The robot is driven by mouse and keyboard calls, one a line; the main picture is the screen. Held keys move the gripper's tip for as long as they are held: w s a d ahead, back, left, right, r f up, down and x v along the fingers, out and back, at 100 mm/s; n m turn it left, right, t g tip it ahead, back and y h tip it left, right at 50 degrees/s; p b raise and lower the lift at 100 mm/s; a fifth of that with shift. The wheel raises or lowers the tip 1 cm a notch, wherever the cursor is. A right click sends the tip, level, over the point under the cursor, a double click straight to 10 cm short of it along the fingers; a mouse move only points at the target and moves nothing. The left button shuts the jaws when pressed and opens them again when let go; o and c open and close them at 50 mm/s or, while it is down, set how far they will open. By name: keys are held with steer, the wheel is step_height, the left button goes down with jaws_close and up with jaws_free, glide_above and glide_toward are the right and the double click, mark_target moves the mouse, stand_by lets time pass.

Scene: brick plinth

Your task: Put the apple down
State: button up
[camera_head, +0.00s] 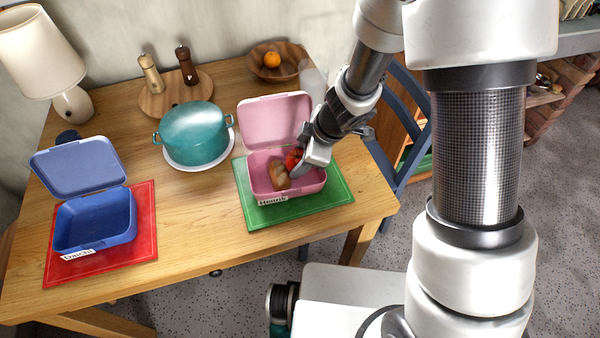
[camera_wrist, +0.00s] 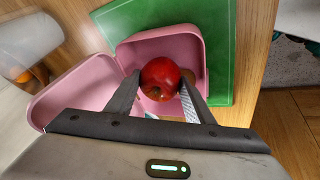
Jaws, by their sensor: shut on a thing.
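A red apple (camera_wrist: 160,79) is between the two fingers of my gripper (camera_wrist: 158,95) in the wrist view. In the head view the apple (camera_head: 293,158) shows as a small red patch, partly hidden by my gripper (camera_head: 306,162). My gripper is shut on the apple, at the open pink lunchbox (camera_head: 262,191) labelled "Henrik". The apple appears over or inside the box; I cannot tell whether it touches the bottom. A brown bread-like item (camera_head: 279,176) lies in the box, beside the apple. The pink lid (camera_head: 275,119) stands open at the back.
The pink box stands on a green mat (camera_head: 250,217). An open, empty blue lunchbox (camera_head: 95,220) labelled "Daichi" stands on a red mat (camera_head: 147,230). A teal pot (camera_head: 194,134), a wooden bowl (camera_head: 291,69) with an orange and a lamp (camera_head: 40,55) stand behind.

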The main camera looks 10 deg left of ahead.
step_height(320, 180, down, 4)
steer(key=shift+r+b, duration=0.15)
steer(key=shift+b, duration=1.1)
steer(key=shift+r, duration=0.2)
steer(key=o, duration=1.1)
steer(key=p+v, duration=0.7)
steer(key=v, duration=0.5)
steer(key=shift+p, duration=0.3)
